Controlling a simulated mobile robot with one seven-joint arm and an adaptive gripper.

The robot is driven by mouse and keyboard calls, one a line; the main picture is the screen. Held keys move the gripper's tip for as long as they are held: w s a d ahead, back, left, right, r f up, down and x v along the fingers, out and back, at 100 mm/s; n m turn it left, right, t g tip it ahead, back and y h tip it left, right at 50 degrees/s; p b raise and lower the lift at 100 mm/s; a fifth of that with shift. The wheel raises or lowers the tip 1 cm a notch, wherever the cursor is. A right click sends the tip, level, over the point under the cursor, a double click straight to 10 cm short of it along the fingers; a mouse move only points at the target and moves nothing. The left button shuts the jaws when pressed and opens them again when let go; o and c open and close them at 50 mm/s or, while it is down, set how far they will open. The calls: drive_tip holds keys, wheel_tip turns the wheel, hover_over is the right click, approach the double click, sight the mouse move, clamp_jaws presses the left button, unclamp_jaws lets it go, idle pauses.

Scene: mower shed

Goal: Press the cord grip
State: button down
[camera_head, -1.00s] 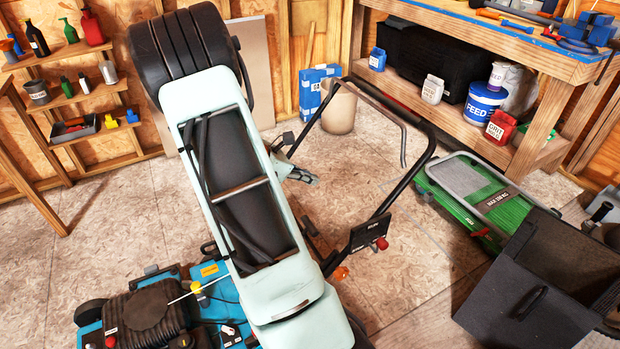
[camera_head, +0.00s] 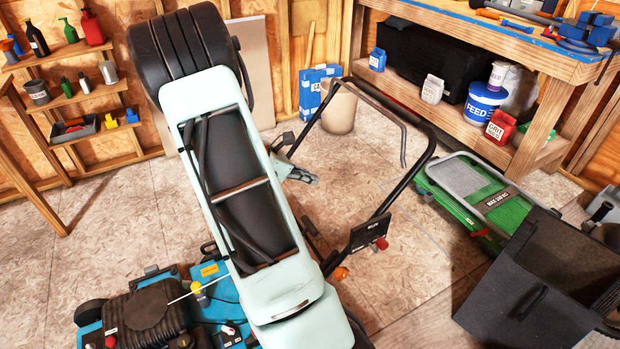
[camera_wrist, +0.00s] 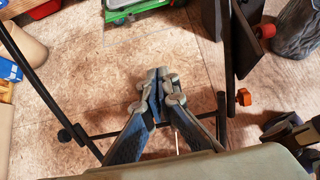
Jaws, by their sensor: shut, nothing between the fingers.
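The teal mower (camera_head: 205,270) stands at the lower left, its black handlebar (camera_head: 380,200) rising to the right. I cannot tell for sure which part is the cord grip. A thin white cord (camera_head: 215,281) runs from over the engine and passes behind my arm; a thin white line (camera_wrist: 177,143) also shows below my gripper in the wrist view. An orange knob (camera_head: 341,273) sits on the handlebar, and in the wrist view (camera_wrist: 243,97) it is right of my gripper, apart from it. My gripper (camera_wrist: 157,78) is shut and empty, between the handlebar sides; my arm partly hides it in the head view (camera_head: 303,174).
A black panel with a red knob (camera_head: 382,243) is on the handlebar. A dark box (camera_head: 525,300) stands at the lower right, beside a green platform (camera_head: 510,212). A beige bin (camera_head: 340,108) stands behind the handlebar. Floor is clear between the handlebar and the platform.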

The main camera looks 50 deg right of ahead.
idle(0.4)
drive_tip(key=w+a+f+b, duration=0.2)
drive_tip(key=a+f+b, duration=0.2)
drive_tip(key=a+f, duration=0.3)
drive_tip(key=w+a+f+b, duration=0.3)
drive_tip(key=a+f, duration=0.3)
drive_tip(key=f, duration=0.4)
drive_tip(key=shift+a+b, duration=0.35)
drive_tip(key=shift+b, duration=0.05)
drive_tip(key=shift+s, duration=0.1)
drive_tip(key=b, duration=0.3)
approach(306, 230)
drive_tip(key=x, duration=0.7)
drive_tip(key=shift+s+a+f, duration=0.2)
drive_tip(key=shift+a+f, duration=0.15)
